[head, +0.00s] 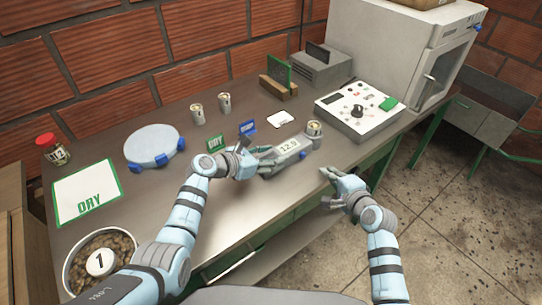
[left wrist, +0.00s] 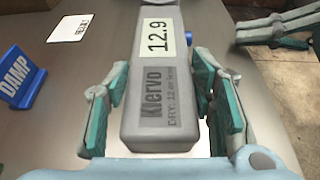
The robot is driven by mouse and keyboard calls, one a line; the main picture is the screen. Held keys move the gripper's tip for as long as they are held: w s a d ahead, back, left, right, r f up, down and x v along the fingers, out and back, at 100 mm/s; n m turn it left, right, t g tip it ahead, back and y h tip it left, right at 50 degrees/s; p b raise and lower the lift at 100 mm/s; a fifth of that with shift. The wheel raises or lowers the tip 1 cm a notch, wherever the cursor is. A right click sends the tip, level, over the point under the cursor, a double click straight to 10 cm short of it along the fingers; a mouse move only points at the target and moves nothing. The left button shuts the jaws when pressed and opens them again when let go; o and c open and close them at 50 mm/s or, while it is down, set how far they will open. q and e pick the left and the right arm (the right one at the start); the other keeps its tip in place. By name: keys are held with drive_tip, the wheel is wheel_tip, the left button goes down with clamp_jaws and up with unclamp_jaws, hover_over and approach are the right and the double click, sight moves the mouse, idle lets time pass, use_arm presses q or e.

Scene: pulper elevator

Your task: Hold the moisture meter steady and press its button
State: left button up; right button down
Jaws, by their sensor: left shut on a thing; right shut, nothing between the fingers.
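The moisture meter (head: 285,153) is a grey block lying on the metal table, its display reading 12.9. In the left wrist view the meter (left wrist: 158,90) shows "Klervo" and "DRY: 12 or less". A small blue part, apparently the button (head: 303,155), sits on its right side. My left gripper (head: 262,161) is shut on the meter's near end, one finger on each side, as the left wrist view shows. My right gripper (head: 332,179) is shut and empty, to the right of the meter and apart from it, near the table's front edge. It also shows in the left wrist view (left wrist: 262,32).
A small can (head: 314,129) is at the meter's far end. A blue DAMP sign (head: 247,127) and green DRY sign (head: 216,142) stand left. A white panel device (head: 345,115) and oven (head: 390,50) are behind. A bean bowl (head: 73,267) is at front left.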

drive_tip(key=shift+s+d, duration=0.4)
drive_tip(key=shift+s, duration=0.05)
use_arm(q)
drive_tip(key=o, duration=1.6)
drive_tip(key=shift+c, duration=0.2)
